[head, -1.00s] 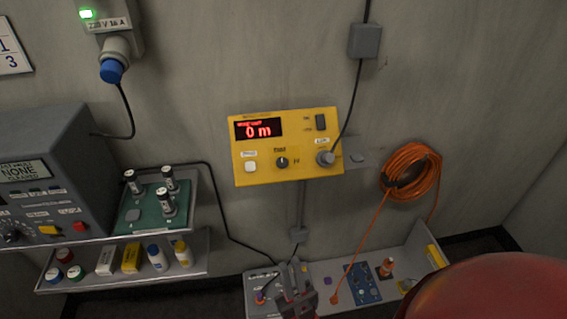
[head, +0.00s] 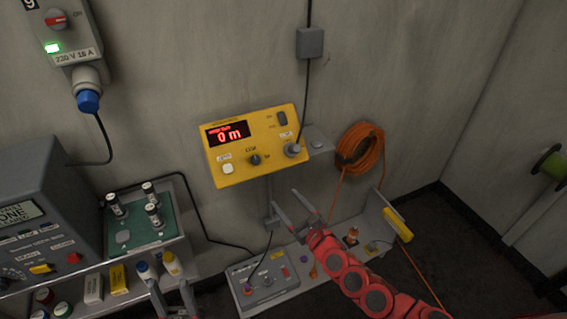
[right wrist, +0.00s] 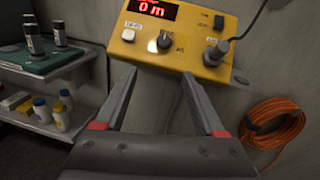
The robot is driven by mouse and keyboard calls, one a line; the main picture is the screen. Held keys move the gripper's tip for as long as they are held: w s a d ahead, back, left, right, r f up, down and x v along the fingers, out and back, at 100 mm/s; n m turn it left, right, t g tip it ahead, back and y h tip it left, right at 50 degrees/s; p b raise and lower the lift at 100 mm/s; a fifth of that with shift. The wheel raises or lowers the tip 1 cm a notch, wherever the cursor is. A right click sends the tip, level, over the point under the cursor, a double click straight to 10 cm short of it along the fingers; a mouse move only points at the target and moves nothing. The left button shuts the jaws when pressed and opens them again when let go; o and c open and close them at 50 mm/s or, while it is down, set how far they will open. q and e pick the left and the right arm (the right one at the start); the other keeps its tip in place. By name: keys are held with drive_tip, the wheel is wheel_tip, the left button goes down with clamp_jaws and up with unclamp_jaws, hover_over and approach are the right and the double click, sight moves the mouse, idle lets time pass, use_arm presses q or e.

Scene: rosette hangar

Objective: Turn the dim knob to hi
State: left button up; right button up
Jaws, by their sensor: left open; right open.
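The yellow box (head: 238,176) on the wall has a red display reading "0 m". A small dark knob (head: 254,159) sits on its lower front, between a white button (head: 227,169) and a grey plug (head: 292,150). The knob's lettering is too small to read, so I cannot tell if it is the dim knob. The knob also shows in the right wrist view (right wrist: 164,42). My right gripper (head: 284,192) is open and empty, below and right of the knob, with its fingers pointing toward the box. My left gripper (head: 173,284) is open at the bottom edge, by the lower shelf.
A grey instrument (head: 40,190) and shelves with vials and bottles stand left. Below the box, a grey control unit (head: 262,280) sits on a low ledge. An orange cable coil (head: 360,148) hangs right of the box. A black cable runs up from the plug.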

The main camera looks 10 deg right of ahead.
drive_tip(key=b, duration=0.5)
approach(257, 162)
drive_tip(key=x, duration=0.6)
drive_tip(key=shift+b+x, duration=0.35)
drive_tip(key=shift+x, duration=0.7)
drive_tip(key=shift+w+a, duration=0.1)
drive_tip(key=shift+w, duration=0.2)
clamp_jaws()
